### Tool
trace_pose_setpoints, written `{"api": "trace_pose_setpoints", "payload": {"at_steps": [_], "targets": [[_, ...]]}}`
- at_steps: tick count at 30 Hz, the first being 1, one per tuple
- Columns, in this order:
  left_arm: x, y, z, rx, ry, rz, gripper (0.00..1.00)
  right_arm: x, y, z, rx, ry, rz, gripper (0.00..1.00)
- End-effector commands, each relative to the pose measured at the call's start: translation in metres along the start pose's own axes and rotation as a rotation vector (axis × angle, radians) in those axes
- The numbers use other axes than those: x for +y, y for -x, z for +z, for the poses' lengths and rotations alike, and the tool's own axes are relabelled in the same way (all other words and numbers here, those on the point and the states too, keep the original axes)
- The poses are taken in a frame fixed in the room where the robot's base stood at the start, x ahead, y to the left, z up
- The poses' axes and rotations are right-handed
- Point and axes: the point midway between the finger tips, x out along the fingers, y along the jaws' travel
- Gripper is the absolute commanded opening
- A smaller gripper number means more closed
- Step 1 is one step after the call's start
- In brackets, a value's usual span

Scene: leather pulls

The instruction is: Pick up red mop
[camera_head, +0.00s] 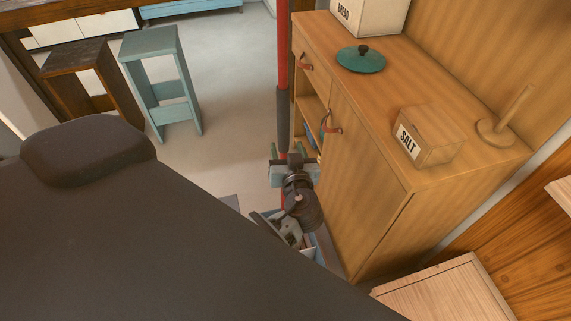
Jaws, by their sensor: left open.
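The red mop (283,45) stands nearly upright in front of the wooden cabinet's left side. Its pole is red at the top with a dark grey section (283,115) lower down. The mop's lower end is hidden behind my left gripper. My left gripper (291,162) is open at the lower part of the pole, and its fingers overlap the pole in the picture. I cannot tell whether the pole is between the fingers or behind them. My right gripper is not in view.
A wooden cabinet (375,185) with leather pulls stands close on the right. On it are a bread box (370,14), a green lid (361,60), a salt box (428,136) and a wooden holder (503,125). A teal stool (160,85) and brown stool (80,80) stand left; floor between is clear.

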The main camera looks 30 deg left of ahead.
Motion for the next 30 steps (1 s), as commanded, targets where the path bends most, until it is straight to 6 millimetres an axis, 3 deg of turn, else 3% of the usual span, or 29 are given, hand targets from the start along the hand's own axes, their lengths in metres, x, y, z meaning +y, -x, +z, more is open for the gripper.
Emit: {"api": "trace_pose_setpoints", "payload": {"at_steps": [3, 6, 14, 30], "targets": [[0.004, -0.007, -0.036, 0.096, 0.08, -0.069, 0.53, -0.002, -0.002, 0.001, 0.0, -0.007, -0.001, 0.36], [0.003, -0.009, -0.051, 0.138, 0.113, -0.098, 0.53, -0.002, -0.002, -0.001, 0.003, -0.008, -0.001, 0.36], [0.003, -0.013, -0.057, 0.152, 0.125, -0.106, 0.53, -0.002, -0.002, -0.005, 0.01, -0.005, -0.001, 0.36], [-0.003, -0.05, -0.067, 0.156, 0.125, -0.106, 0.53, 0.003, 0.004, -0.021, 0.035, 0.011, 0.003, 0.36]]}}
